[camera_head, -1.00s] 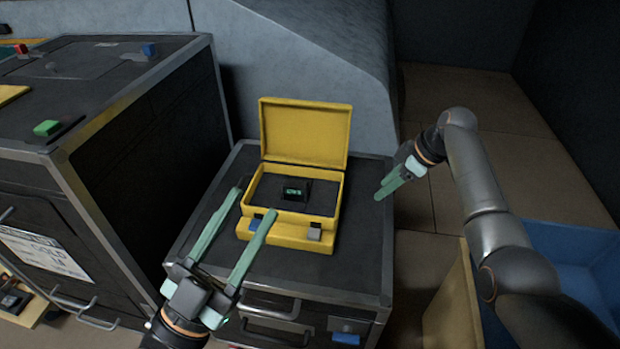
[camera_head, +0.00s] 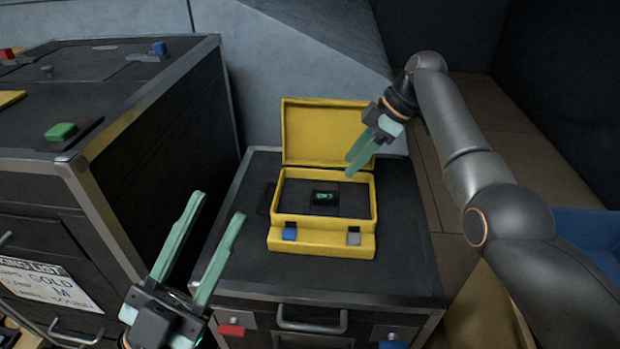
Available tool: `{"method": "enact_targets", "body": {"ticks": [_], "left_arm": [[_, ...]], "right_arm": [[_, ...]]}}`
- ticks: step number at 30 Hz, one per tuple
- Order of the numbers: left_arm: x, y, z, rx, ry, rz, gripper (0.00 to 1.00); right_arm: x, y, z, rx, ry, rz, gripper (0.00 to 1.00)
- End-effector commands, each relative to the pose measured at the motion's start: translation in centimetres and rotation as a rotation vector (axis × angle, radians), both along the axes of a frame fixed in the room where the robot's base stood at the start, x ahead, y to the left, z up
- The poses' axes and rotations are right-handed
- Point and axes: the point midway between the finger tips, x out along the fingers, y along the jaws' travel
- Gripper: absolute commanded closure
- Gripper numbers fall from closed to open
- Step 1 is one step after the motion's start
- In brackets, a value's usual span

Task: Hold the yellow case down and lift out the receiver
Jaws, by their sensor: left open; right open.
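The yellow case (camera_head: 322,246) sits on the dark cabinet top with its lid (camera_head: 326,135) open and upright at the back. The receiver (camera_head: 325,197), a small dark block with a lit green display, lies in the dark insert of the case. My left gripper (camera_head: 217,203) is open and empty, left of the case and apart from it. My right gripper (camera_head: 354,168) is open and empty above the right back part of the case, near the lid. It covers part of the lid's right side.
A taller dark cabinet (camera_head: 150,130) with metal edges stands at the left, with a green button (camera_head: 61,131) on top. The case's cabinet top (camera_head: 400,270) is clear around the case. A blue bin (camera_head: 590,232) is at the far right.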

Motion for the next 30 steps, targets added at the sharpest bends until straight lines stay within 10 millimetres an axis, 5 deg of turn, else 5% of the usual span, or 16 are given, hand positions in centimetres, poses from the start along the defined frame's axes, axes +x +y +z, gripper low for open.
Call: {"method": "enact_targets", "body": {"ticks": [8,18,30], "left_arm": [[5.5,-3.0,-3.8,0.408,0.009,0.264,0.57],[12.2,-5.7,-10.3,1.18,-0.086,0.565,0.57],[17.6,-3.7,-16.7,2.193,-0.355,0.701,0.57]], "right_arm": [[0.0,0.0,0.0,0.0,0.0,-0.001,0.5],[0.0,0.0,0.0,0.0,0.0,-0.001,0.5],[0.0,0.0,0.0,0.0,0.0,-0.001,0.5]]}}
